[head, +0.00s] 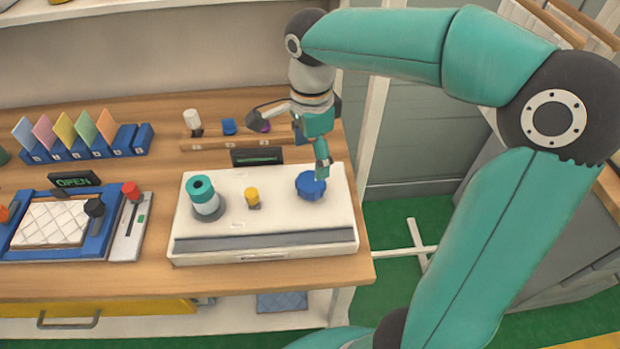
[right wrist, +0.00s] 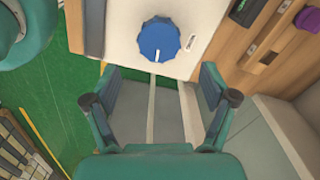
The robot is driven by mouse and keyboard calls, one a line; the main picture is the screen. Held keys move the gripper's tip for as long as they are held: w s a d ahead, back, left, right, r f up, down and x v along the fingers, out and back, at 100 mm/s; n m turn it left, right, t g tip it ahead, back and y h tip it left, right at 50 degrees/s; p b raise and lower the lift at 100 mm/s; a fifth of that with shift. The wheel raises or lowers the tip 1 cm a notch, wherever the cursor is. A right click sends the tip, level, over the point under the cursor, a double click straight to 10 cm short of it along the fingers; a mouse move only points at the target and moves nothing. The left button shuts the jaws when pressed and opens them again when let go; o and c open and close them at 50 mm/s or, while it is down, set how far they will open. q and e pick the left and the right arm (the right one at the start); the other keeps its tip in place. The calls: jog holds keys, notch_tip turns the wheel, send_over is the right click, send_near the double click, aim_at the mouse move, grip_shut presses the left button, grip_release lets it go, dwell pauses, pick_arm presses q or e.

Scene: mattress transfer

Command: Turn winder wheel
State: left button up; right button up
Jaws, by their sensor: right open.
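The blue winder wheel (head: 311,185) is a ribbed knob with a pale mark, seen in the right wrist view (right wrist: 159,41). It sits on the right part of the white winder box (head: 270,215). The box also carries a teal spool (head: 203,192) and a small yellow knob (head: 252,196). My right gripper (head: 319,150) is over the back right of the box, close to the wheel. In the right wrist view its fingers (right wrist: 160,80) are wide apart and empty, with the wheel ahead between them. Contact is hard to tell. My left gripper is out of view.
A wooden rack (head: 230,143) with small items and a dark display (head: 257,156) stand behind the box. A blue frame with a quilted pad (head: 50,222) and a red-knobbed lever unit (head: 130,225) lie left. The table's right edge is close to the box.

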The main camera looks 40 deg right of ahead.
aim_at(311, 181)
notch_tip(311, 181, down, 8)
jog(key=shift+r, duration=0.25)
jog(key=shift+c, duration=0.3)
jog(key=c, duration=1.1)
